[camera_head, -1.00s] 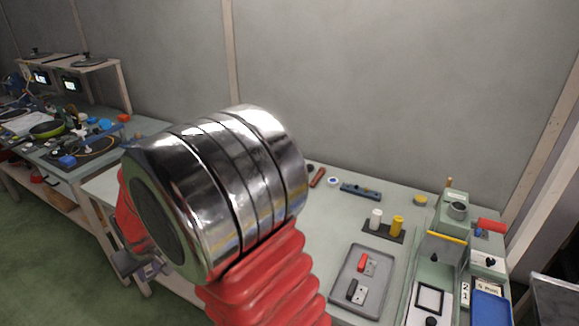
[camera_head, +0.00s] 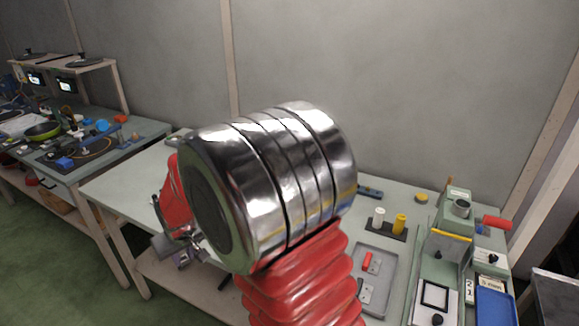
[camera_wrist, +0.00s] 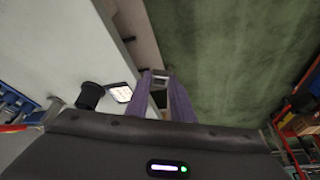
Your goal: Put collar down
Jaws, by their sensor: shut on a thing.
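My gripper (camera_wrist: 161,82) shows in the wrist view with two purple fingers. It is shut on a small grey piece with a dark opening, likely the collar (camera_wrist: 160,74), held at the fingertips. Behind it are the table's edge and the green floor. In the head view my gripper (camera_head: 182,256) is low, in front of the near edge of the pale table (camera_head: 125,190). My own arm hides much of it, and I cannot make out the collar there.
On the table's right are a grey tray (camera_head: 384,260) with red and dark parts, a dark block with white and yellow cylinders (camera_head: 400,223), a green fixture (camera_head: 452,216) and a blue tray (camera_head: 496,306). The table's left part is bare. A cluttered bench (camera_head: 75,150) stands further left.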

